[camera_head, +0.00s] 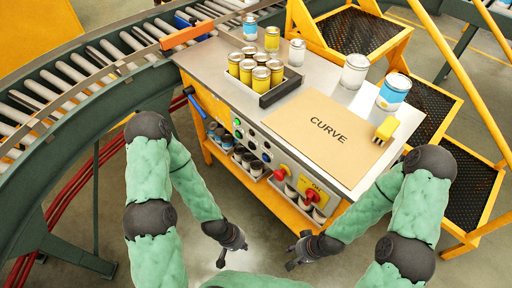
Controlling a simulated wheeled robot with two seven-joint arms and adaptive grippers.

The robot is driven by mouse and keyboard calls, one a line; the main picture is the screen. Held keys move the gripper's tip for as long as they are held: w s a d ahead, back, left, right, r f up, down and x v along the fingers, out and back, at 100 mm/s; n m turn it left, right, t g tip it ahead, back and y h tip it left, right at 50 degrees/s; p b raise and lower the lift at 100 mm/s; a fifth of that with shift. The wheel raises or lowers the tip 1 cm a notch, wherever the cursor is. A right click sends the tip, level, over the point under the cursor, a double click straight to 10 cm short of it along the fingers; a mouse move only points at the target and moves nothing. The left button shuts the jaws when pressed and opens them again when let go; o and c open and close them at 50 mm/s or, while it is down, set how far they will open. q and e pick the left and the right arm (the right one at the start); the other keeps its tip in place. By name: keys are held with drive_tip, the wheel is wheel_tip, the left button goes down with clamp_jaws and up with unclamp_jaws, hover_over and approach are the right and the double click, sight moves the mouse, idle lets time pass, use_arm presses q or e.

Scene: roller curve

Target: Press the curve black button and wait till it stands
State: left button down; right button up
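A control panel (258,150) runs along the front side of the metal-topped table. It carries a column of small round buttons, some of them dark; they are too small for me to tell which is the curve black button or whether any is pressed. Red knobs (280,175) sit at the panel's right part, one on a yellow plate. A brown sheet reading CURVE (328,126) lies on the tabletop above. My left gripper (234,256) is open and empty, in front of and below the panel. My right gripper (289,257) is open and empty to its right. Neither touches the panel.
A curved roller conveyor (74,70) with an orange bar (187,36) passes at the left. Several cans stand on the tabletop (215,62), some in a tray (281,92); more sit on shelves below.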

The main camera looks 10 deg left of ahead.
sight(251, 146)
use_arm(q)
drive_tip(key=w+a+r+m+t+y, duration=0.1)
drive_tip(key=w+a+r+t, duration=0.2)
drive_tip(key=w, duration=0.5)
drive_tip(key=w+a+r+m+t+y, duration=0.1)
drive_tip(key=w+a+r+t, duration=0.3)
drive_tip(key=w, duration=0.5)
drive_tip(key=w+a+r+m+t+y+p, duration=0.1)
drive_tip(key=w+a+r+m+t+y, duration=0.1)
drive_tip(key=w+r+t, duration=0.3)
drive_tip(key=w+a+m, duration=0.1)
drive_tip(key=w, duration=0.3)
drive_tip(key=shift+a+r, duration=0.3)
drive_tip(key=shift+r, duration=0.1)
drive_tip(key=shift+w, duration=0.15)
drive_tip(key=w+d, duration=0.5)
drive_tip(key=w, duration=0.1)
drive_tip(key=shift+w+d, duration=0.25)
drive_tip(key=shift+w, duration=0.15)
drive_tip(key=shift+w+d+b, duration=0.1)
drive_tip(key=shift+w+b, duration=0.05)
drive_tip(key=shift+b, duration=0.2)
drive_tip(key=shift+w+d, duration=0.15)
drive_tip(key=shift+w, duration=0.05)
